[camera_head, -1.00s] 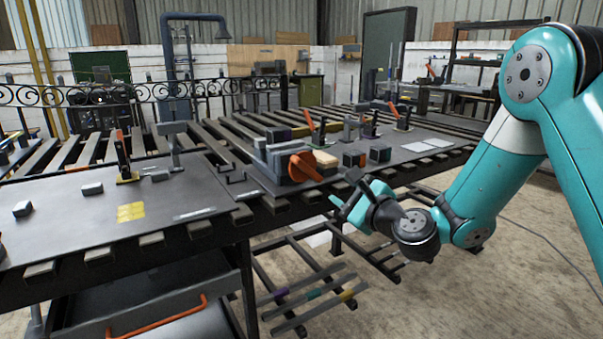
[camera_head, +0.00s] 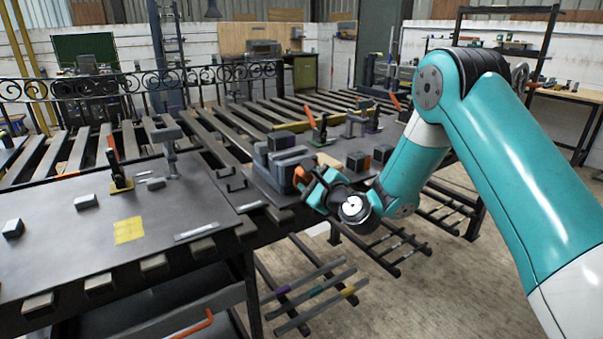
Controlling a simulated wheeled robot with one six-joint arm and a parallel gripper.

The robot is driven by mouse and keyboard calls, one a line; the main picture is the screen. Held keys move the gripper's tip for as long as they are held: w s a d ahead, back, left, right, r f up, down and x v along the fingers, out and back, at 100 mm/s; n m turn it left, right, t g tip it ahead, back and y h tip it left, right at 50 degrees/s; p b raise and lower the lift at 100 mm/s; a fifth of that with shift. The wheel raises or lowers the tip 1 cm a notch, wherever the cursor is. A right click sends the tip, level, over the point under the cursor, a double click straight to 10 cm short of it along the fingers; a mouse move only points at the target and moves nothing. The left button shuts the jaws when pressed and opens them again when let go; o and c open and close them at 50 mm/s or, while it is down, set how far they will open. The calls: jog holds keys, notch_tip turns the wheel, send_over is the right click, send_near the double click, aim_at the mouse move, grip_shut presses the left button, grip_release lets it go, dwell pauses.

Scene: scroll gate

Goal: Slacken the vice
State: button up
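The vice (camera_head: 276,163) is a grey block-shaped body with a dark top, standing on the dark metal bench plate at the centre. Its orange handle (camera_head: 301,176) shows only in part, at the vice's right front end. My gripper (camera_head: 312,186) is at that handle, in front of the vice, and covers most of it. The fingers lie around or against the handle; I cannot tell whether they touch it or how wide they stand.
Dark cubes (camera_head: 381,153) and a tan block (camera_head: 327,161) lie right of the vice. Upright orange-handled clamps (camera_head: 319,125) stand behind. On the left plate are an orange-handled clamp (camera_head: 117,172), grey blocks (camera_head: 86,202) and a yellow patch (camera_head: 129,230).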

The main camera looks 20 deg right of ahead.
grip_shut()
jog(key=shift+n, duration=0.4)
